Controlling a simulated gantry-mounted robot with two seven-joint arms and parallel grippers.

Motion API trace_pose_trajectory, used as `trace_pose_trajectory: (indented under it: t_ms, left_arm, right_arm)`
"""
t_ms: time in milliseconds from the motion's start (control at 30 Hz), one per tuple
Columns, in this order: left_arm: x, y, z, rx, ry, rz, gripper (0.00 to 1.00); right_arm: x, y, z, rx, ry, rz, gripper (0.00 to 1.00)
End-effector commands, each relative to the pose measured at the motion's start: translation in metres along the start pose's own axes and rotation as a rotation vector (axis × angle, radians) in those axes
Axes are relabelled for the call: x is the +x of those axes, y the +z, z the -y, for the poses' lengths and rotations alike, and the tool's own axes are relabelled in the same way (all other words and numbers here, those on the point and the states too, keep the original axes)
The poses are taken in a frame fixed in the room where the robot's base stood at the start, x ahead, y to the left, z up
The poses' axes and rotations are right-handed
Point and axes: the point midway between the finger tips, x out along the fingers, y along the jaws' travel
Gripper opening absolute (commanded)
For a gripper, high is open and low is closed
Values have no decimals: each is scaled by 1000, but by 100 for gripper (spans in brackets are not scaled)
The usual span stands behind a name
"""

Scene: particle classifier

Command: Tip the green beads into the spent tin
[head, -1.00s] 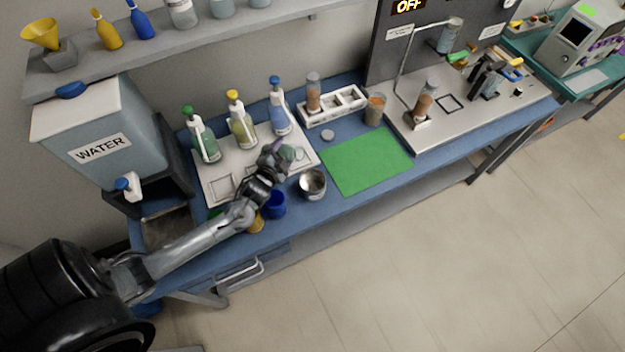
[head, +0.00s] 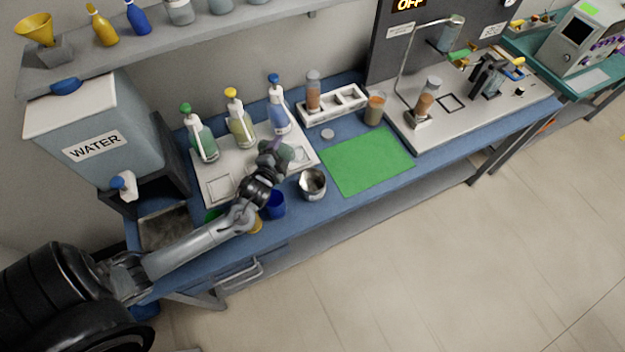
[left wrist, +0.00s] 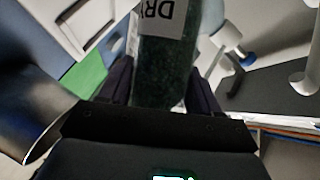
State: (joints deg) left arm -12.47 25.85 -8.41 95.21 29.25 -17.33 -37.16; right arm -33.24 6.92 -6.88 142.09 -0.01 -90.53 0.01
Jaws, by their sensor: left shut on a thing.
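My left gripper (head: 272,152) is shut on a clear jar of dark green beads (head: 284,152), above the white tray. In the left wrist view the jar (left wrist: 160,70) stands between the two dark fingers, and its white label reads "DRY" in part. Its mouth is out of that view. An open metal tin (head: 312,185), which looks like the spent tin, stands on the blue bench just right of and nearer than the gripper. A shiny curved metal surface (left wrist: 28,105) at the left of the wrist view looks like this tin. My right gripper is not in view.
The white tray (head: 222,187) holds several spray bottles (head: 240,122) behind the gripper. A blue cup (head: 275,205) stands left of the tin. A green mat (head: 367,160) lies clear to the right. A white rack (head: 338,105) holds a jar behind it.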

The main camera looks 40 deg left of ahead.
Motion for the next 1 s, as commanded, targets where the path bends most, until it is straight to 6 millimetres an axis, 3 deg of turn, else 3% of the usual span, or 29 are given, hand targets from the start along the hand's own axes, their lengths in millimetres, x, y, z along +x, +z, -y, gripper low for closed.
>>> trace_pose_trajectory:
  t_ms: [1000]
  left_arm:
    - [1,2,2,127,-56,9,20]
  right_arm:
    - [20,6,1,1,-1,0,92]
